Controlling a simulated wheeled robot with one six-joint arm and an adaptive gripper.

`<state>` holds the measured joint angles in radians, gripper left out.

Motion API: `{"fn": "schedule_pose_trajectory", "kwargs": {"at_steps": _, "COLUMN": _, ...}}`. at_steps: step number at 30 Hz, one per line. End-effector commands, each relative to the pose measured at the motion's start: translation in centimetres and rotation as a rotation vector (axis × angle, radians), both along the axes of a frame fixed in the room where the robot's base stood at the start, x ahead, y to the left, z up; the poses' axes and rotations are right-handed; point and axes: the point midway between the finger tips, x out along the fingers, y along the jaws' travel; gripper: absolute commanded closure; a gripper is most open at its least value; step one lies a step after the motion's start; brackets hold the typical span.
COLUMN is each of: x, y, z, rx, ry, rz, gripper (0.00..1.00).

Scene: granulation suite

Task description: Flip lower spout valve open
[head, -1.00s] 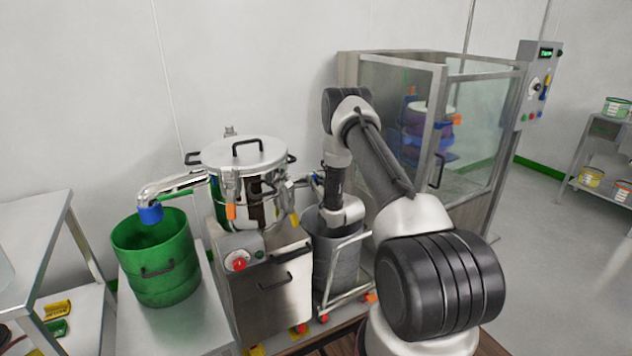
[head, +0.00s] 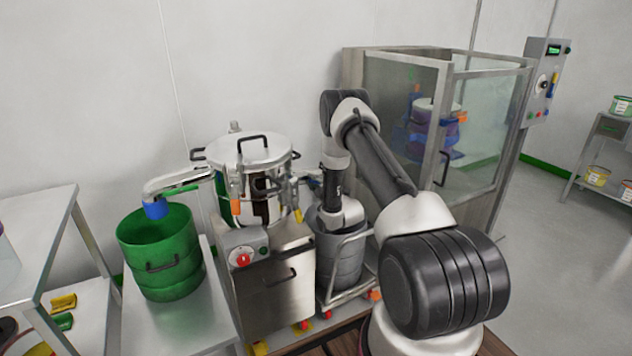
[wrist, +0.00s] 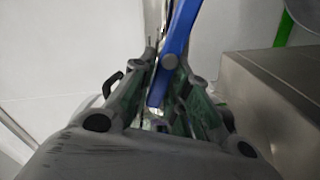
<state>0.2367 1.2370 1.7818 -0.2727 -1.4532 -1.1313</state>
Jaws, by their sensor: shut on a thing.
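A blue lever handle (wrist: 182,30) runs down into the wrist view from the top, tilted, with a round grey pin on it. My gripper (wrist: 160,95) has its two fingers closed around the lower end of this blue handle. In the head view the steel sifter vessel (head: 252,152) with its clamped lid stands at the centre. My wrist is at its right side, above a grey drum (head: 338,262). The fingers, the blue lever and the lower spout are mostly hidden there by my arm and the vessel.
A steel spout with a blue collar (head: 156,209) leaves the vessel's left side over a green drum (head: 160,250). A cabinet with a red knob (head: 243,259) supports the vessel. A glazed enclosure (head: 400,110) stands behind my arm. Open floor lies at the right.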

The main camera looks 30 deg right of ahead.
Motion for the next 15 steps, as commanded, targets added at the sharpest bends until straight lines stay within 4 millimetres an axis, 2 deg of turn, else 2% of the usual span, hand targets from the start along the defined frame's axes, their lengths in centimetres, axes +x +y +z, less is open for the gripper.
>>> {"fn": "schedule_pose_trajectory", "kwargs": {"at_steps": 6, "x": -0.06, "y": 0.19, "z": -0.62, "rx": -0.18, "ry": -0.003, "rz": 0.0, "gripper": 1.0}}
{"fn": "schedule_pose_trajectory", "kwargs": {"at_steps": 15, "x": -0.06, "y": 0.24, "z": -1.1, "rx": -0.35, "ry": -0.009, "rz": 0.0, "gripper": 1.0}}
